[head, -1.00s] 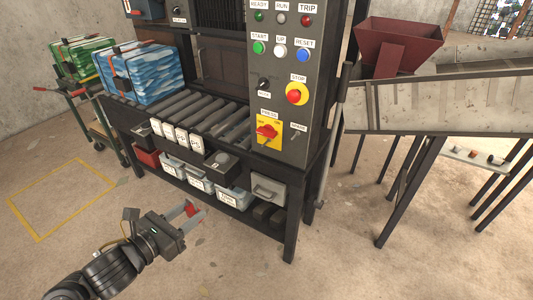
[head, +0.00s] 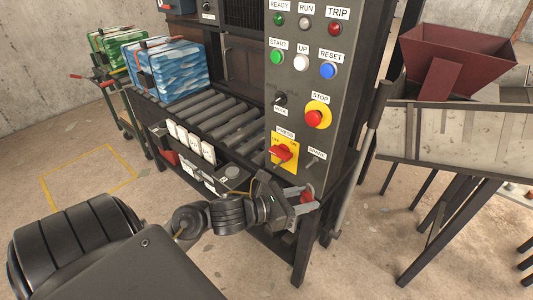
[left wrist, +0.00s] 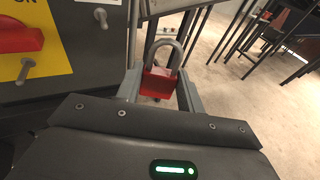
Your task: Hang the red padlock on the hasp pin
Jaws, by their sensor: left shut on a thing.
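The red padlock (head: 306,197) is between the fingers of my left gripper (head: 303,201), which is shut on its body. In the left wrist view the padlock (left wrist: 157,84) is upright, its grey shackle pointing up. The yellow switch plate (head: 275,159) with a red rotary switch (head: 283,152) is on the grey panel, above and left of the gripper. A small metal pin (left wrist: 38,69) sticks out below the switch in the left wrist view. Another pin (head: 313,162) stands under a white label to the right. The padlock is apart from both pins. My right gripper is not in view.
The panel's buttons, including a red STOP button (head: 315,118), are above the gripper. The bench with rollers (head: 215,112) lies to the left. A dark bench leg (head: 305,245) is below the gripper. A red hopper (head: 455,62) and chute are at right.

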